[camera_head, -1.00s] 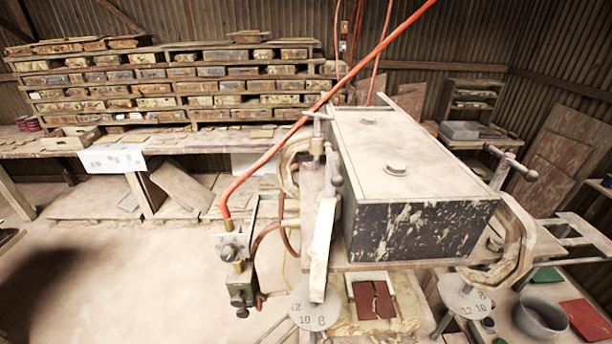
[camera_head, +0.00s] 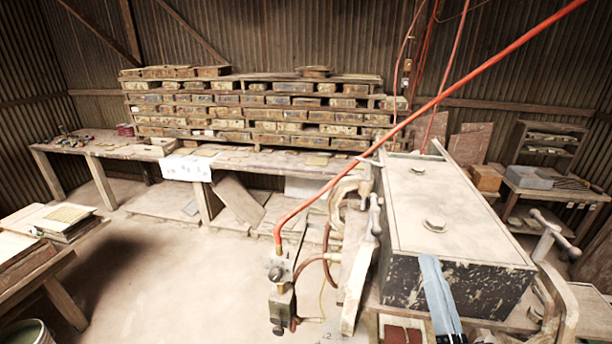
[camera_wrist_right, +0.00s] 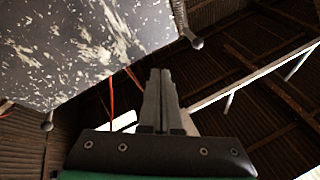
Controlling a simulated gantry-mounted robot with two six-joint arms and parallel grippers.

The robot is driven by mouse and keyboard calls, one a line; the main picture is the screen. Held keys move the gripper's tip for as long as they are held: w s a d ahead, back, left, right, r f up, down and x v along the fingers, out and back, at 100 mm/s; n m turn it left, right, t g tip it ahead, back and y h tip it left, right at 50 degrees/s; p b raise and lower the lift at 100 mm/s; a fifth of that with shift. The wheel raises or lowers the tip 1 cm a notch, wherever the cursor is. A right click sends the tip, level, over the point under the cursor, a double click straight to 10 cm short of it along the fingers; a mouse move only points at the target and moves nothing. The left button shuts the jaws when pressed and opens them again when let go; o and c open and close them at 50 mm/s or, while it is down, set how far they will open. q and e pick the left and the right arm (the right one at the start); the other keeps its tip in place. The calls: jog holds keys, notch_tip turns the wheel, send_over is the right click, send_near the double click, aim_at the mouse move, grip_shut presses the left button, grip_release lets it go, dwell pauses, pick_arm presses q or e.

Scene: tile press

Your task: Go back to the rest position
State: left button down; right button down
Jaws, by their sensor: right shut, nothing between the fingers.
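My right gripper (camera_head: 431,262) shows at the bottom of the head view, in front of the press's dark, paint-chipped front face. Its two fingers point up and lie together with nothing between them. In the right wrist view the shut fingers (camera_wrist_right: 160,75) stand upright beside the dark speckled side of the press (camera_wrist_right: 85,50). The tile press (camera_head: 455,205) fills the right of the head view. Below it, reddish-brown clay (camera_head: 402,334) shows partly at the bottom edge. My left gripper is not in view.
A red hose (camera_head: 400,130) runs diagonally to a valve (camera_head: 281,290) left of the press. A long workbench (camera_head: 110,150) and stacked moulds (camera_head: 260,105) line the back wall. Another table (camera_head: 45,265) stands at the left. The floor between is clear.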

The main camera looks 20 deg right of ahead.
jog(key=s+a+r+n+t+y, duration=0.1)
jog(key=a+r+n+t+y, duration=0.2)
jog(key=r, duration=0.9)
jog(key=s+a+r+n+t+y+p, duration=0.1)
jog(key=a+r+n+y, duration=0.5)
jog(key=r, duration=0.6)
jog(key=shift+s+r+n+t+y, duration=0.25)
jog(key=shift+n+t+y, duration=0.2)
jog(key=shift+t, duration=0.45)
